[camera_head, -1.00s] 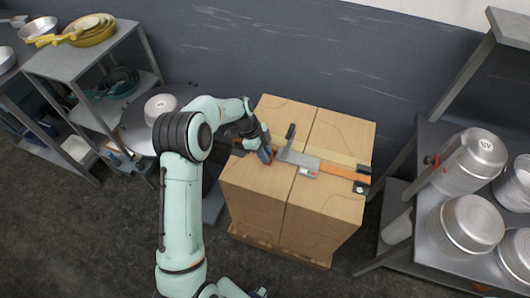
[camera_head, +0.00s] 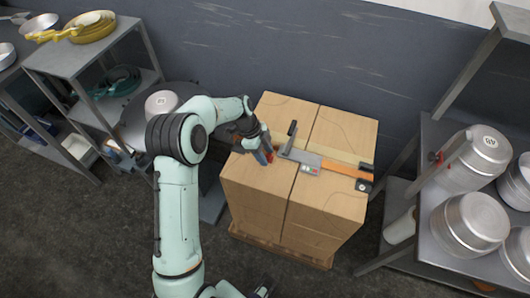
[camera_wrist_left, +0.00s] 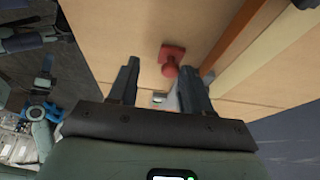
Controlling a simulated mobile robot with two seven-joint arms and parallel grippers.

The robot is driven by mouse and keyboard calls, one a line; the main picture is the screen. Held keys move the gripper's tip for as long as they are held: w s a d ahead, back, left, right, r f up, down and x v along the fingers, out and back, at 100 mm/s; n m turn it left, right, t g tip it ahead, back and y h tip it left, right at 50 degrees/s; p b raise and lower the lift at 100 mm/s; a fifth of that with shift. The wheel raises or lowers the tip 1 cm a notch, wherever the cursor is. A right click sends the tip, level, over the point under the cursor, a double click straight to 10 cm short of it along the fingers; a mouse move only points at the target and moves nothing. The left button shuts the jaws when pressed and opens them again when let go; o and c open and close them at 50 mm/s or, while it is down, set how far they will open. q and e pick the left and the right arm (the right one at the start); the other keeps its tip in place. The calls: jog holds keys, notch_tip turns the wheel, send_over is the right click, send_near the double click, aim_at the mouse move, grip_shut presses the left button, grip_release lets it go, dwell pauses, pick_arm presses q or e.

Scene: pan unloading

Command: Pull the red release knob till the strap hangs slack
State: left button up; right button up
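The red release knob (camera_wrist_left: 171,62) stands out from the cardboard in the left wrist view, with a wider red base behind it. In the head view a bit of red (camera_head: 269,157) shows at my left gripper (camera_head: 262,152). That gripper's two dark fingers (camera_wrist_left: 160,72) are apart, and the knob appears between their tips with gaps on both sides. I see no grip on it. The orange strap (camera_head: 346,169) runs flat and straight across the carton tops from a grey buckle (camera_head: 300,157) with a black lever.
Large cardboard cartons (camera_head: 343,130) stand on a wooden pallet (camera_head: 280,252) by a dark blue wall. A metal shelf with pots (camera_head: 468,222) is on the right. Another shelf with yellow pans (camera_head: 92,27) is at the left. The floor in front is clear.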

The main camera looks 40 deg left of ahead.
pick_arm(q)
jog(key=v, duration=1.3)
jog(key=shift+r+p, duration=0.2)
jog(key=shift+p, duration=0.1)
jog(key=shift+s+a+f, duration=0.1)
jog(key=shift+a, duration=0.05)
